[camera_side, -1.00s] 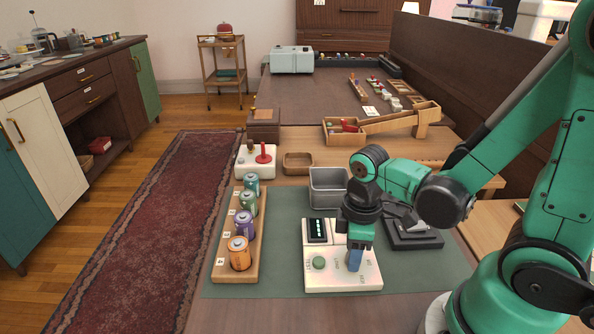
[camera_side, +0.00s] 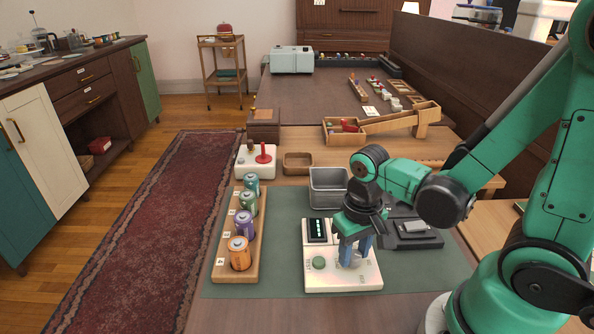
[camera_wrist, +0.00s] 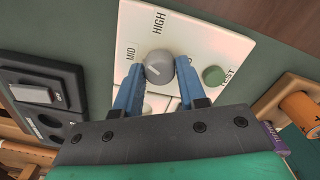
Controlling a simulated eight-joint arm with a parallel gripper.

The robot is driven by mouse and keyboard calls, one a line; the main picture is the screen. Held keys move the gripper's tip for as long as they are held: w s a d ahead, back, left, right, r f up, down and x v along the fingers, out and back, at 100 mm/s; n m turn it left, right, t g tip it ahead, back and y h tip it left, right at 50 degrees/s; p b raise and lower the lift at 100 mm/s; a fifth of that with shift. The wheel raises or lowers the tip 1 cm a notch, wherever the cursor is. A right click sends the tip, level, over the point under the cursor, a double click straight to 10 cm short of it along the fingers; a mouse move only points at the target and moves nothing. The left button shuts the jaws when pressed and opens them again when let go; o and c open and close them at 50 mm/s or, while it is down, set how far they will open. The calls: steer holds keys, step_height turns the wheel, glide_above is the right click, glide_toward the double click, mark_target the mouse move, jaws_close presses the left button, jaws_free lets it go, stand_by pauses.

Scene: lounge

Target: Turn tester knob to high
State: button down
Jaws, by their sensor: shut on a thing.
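The white tester (camera_side: 318,284) sits on the green mat, with a dark display (camera_side: 317,230) showing a lit column and a round green button (camera_side: 319,263). In the wrist view its panel (camera_wrist: 205,45) carries the labels MID and HIGH around a grey round knob (camera_wrist: 160,68). A light pointer line shows on the knob; it appears to lie toward MID, but I cannot tell its exact setting. My gripper (camera_wrist: 162,80) is shut on the knob, with one blue finger on either side. In the side view my gripper (camera_side: 354,252) points down over the tester and partly hides it.
A wooden rack (camera_side: 236,274) of several batteries stands left of the tester. A grey metal bin (camera_side: 328,187) stands behind it. A dark device (camera_side: 412,240) lies close on the right. Bare green mat (camera_side: 285,232) shows between rack and tester.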

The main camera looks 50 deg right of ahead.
mark_target(354, 254)
steer(key=m, duration=0.4)
steer(key=shift+m, duration=2.2)
steer(key=shift+c, duration=2.4)
jaws_free()
steer(key=shift+r, duration=0.15)
steer(key=shift+r, duration=2.7)
